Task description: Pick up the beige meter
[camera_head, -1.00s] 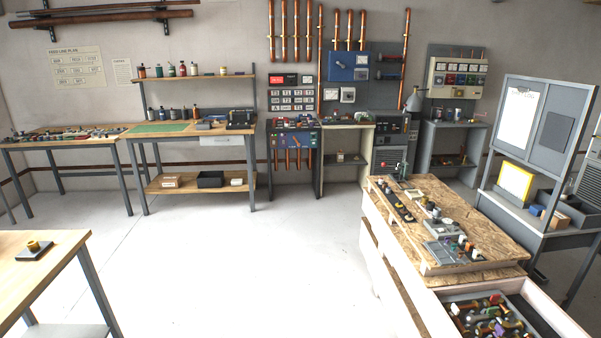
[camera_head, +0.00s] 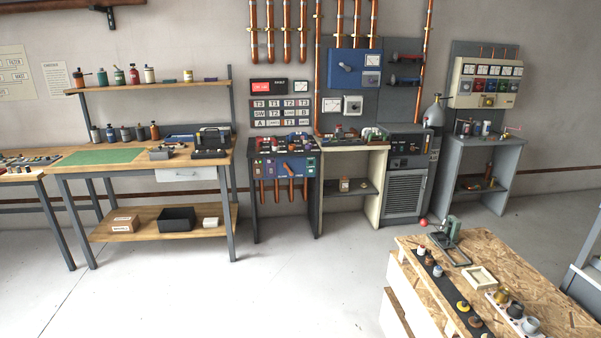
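I cannot single out a loose beige meter in this view. A beige panel (camera_head: 486,82) with several meter dials and coloured parts hangs on the back wall at the right. A white square meter (camera_head: 352,104) is on the grey wall board below the blue box. Small items on the bench tops are too small to tell apart. Neither of my grippers is in view.
A chipboard-topped crate (camera_head: 537,270) with a beige tray (camera_head: 480,278) and several knobs stands at the lower right. A wooden workbench (camera_head: 145,160) stands at the left, and a grey cabinet (camera_head: 405,195) near the middle. The floor (camera_head: 270,290) in front is clear.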

